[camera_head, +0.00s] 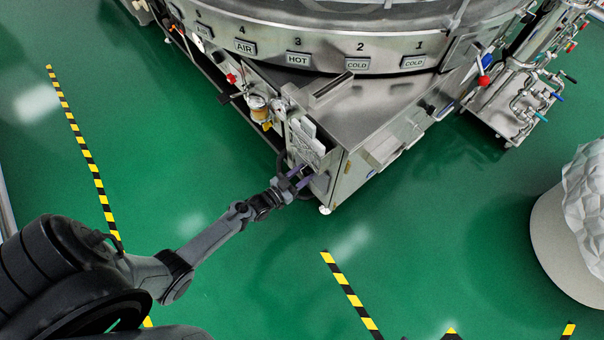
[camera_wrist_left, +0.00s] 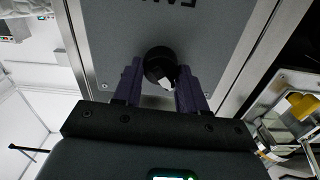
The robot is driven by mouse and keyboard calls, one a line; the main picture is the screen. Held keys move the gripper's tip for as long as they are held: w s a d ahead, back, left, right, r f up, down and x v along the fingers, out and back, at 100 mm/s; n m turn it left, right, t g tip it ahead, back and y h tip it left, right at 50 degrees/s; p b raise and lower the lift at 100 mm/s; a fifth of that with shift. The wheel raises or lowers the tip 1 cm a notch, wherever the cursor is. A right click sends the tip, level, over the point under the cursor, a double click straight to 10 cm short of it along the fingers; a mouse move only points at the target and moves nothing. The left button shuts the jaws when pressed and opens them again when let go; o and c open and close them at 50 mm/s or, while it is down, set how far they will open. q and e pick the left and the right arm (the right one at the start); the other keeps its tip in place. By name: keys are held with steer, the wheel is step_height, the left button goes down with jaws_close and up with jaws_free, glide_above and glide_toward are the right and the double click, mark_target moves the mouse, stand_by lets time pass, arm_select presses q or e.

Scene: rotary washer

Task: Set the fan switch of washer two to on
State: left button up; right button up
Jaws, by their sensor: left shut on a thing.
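The washer (camera_head: 350,120) is a large round metal machine with numbered plates such as HOT and COLD, on a metal base. The fan switch (camera_wrist_left: 160,62) is a round black knob with a white mark, on a grey panel (camera_wrist_left: 115,30) with partly cut-off, upside-down lettering. My left gripper (camera_head: 298,178) reaches the panel at the base's near corner. In the left wrist view its two purple fingers (camera_wrist_left: 159,78) stand on either side of the knob, shut on it. In the head view the gripper hides the switch. My right gripper is not in view.
Pipes and a small gauge (camera_head: 258,108) stick out of the base left of the panel. A piped unit (camera_head: 515,100) stands at the upper right. A white bin with a crumpled liner (camera_head: 560,240) stands at the right. The green floor around my arm is clear.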

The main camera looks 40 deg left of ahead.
arm_select(q)
steer(key=m, duration=0.3)
steer(key=shift+m+p, duration=0.35)
steer(key=shift+m, duration=0.05)
steer(key=shift+d+f+m+p, duration=0.15)
steer(key=shift+m+p, duration=0.1)
steer(key=shift+m, duration=3.1)
steer(key=shift+d+f+m+p, duration=0.1)
steer(key=shift+m+p, duration=0.15)
steer(key=shift+m, duration=3.1)
steer(key=shift+a, duration=0.1)
steer(key=o, duration=1)
steer(key=shift+s, duration=0.1)
